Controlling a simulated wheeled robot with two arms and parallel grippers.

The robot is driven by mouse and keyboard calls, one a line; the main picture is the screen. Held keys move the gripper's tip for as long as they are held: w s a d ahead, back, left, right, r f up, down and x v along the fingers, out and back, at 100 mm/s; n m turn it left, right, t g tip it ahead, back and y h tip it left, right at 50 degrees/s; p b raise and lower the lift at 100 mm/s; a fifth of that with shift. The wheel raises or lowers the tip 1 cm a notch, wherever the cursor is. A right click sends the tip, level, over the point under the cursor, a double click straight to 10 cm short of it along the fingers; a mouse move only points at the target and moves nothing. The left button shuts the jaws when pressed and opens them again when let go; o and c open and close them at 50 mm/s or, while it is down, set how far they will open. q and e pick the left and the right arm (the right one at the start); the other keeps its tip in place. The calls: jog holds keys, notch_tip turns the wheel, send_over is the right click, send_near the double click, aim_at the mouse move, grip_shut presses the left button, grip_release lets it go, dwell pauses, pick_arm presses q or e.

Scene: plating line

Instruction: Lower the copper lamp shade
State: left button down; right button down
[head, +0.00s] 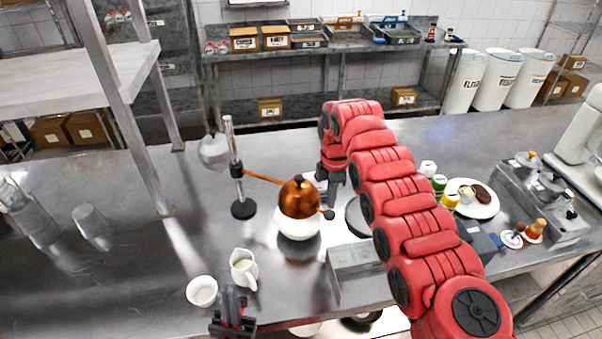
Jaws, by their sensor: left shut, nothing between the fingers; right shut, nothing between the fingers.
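The copper lamp shade (300,200) is a dome with a dark knob on top. A thin copper arm (262,178) joins it to an upright metal post (232,150) on a round black base. A small dark knob (329,214) shows at its lower right. The shade sits over a round white dish (298,225); I cannot tell whether they touch. My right gripper (333,190) is shut and empty, pointing down just right of the shade, apart from it as far as I can see. My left gripper (231,308) is shut and empty near the counter's front edge.
A white jug (244,268) and a white bowl (202,291) stand close to my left gripper. A metal box (358,268) is right of the dish. A plate with food (474,203) and small bottles lie further right.

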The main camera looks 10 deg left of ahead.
jog(key=shift+r, duration=0.8)
notch_tip(320, 180, up, 5)
jog(key=shift+f+p, duration=0.2)
jog(key=shift+p, duration=1)
jog(key=shift+f, duration=0.1)
